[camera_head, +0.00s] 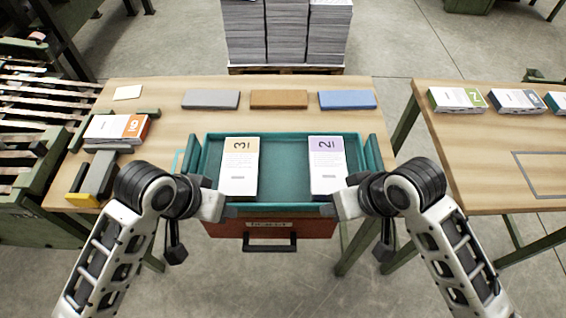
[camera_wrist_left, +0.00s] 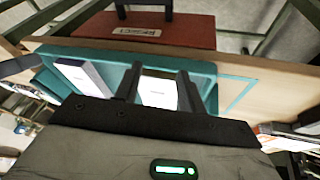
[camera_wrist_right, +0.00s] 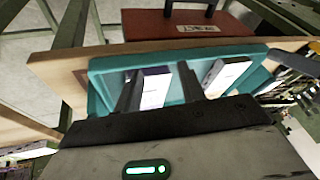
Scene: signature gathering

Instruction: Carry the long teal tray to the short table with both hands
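The long teal tray (camera_head: 282,150) lies on the wooden table in front of me, close to its near edge. Two paper stacks stand in it: one with a tan "3" label (camera_head: 239,168) on the left and one with a lilac "2" label (camera_head: 327,168) on the right. My left gripper (camera_head: 228,208) is at the tray's near left corner, my right gripper (camera_head: 337,207) at its near right corner. In the left wrist view (camera_wrist_left: 160,72) and the right wrist view (camera_wrist_right: 158,78) the fingers are apart, over the tray; whether they touch it is unclear.
Grey (camera_head: 210,99), tan (camera_head: 279,99) and blue (camera_head: 347,100) blocks lie behind the tray. An orange-marked booklet stack (camera_head: 117,128) is at left. Another table (camera_head: 480,150) at right holds booklets and a grey outline, with bare wood in front. A red drawer (camera_head: 270,228) is below the tray.

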